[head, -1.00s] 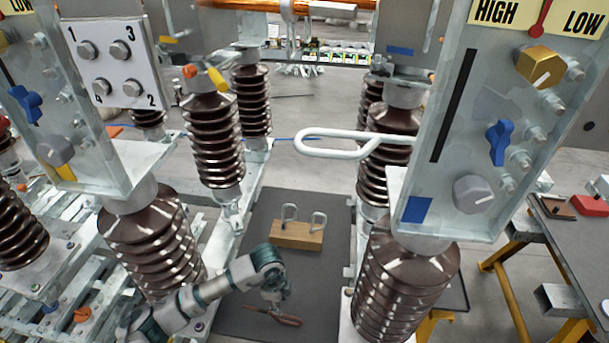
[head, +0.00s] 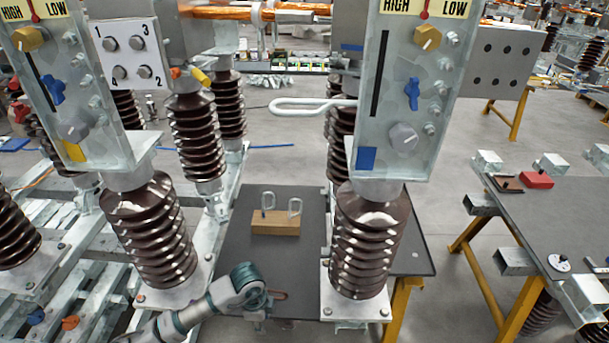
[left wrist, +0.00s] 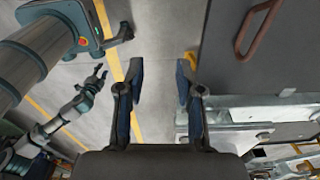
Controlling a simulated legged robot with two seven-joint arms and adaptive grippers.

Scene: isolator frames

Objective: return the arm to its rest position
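My left arm comes in at the bottom of the head view, bent at the elbow. Its gripper (head: 258,312) hangs by the near edge of the dark table, partly hidden by the arm. In the left wrist view my left gripper (left wrist: 160,88) is open, with nothing between its fingers and floor behind them. A brown loop-shaped handle (left wrist: 258,30) lies on the dark tabletop, apart from the fingers; in the head view it shows (head: 279,295) just past the wrist. My right gripper (left wrist: 100,74) appears small at the left of the left wrist view, its fingers apart and empty.
A wooden block (head: 275,222) with two metal loops stands on the dark table (head: 240,245). Ribbed brown insulators (head: 148,232) and (head: 368,240) stand left and right of it under metal frames. A side table (head: 540,225) is at the right.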

